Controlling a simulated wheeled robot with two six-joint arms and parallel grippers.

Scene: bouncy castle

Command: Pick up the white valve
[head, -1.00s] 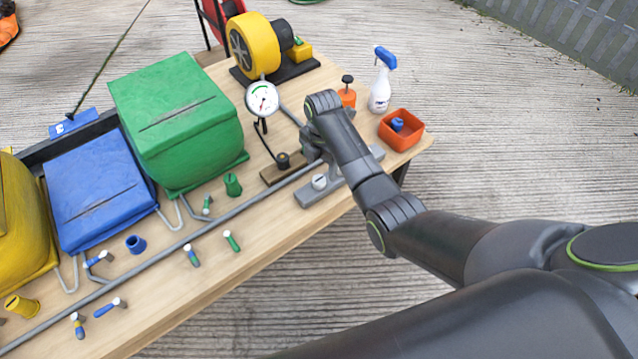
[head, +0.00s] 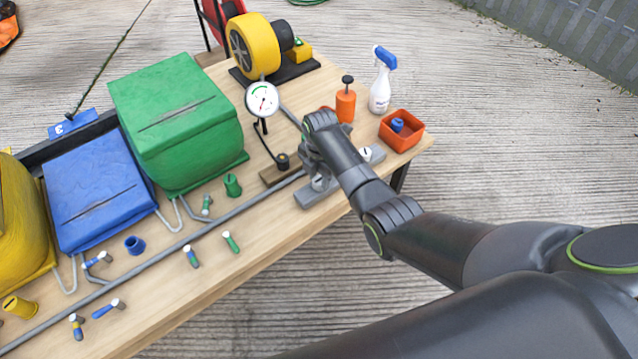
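Two small white-topped pieces that look like white valves sit on a grey holder (head: 306,198) near the table's front right edge. The left white valve (head: 320,184) is partly covered by my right gripper. The right white valve (head: 366,152) stands clear, just right of my arm. My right gripper (head: 314,170) points down over the left part of the holder, close to the left valve. My own wrist hides most of its fingers, so I cannot tell whether they are open or touching the valve. My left gripper is not in view.
A pressure gauge (head: 262,99) and its hose stand just left of my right gripper. An orange bottle (head: 345,104), a spray bottle (head: 381,82) and an orange bin (head: 402,131) stand to the right. A grey pipe (head: 215,225) runs along the table.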

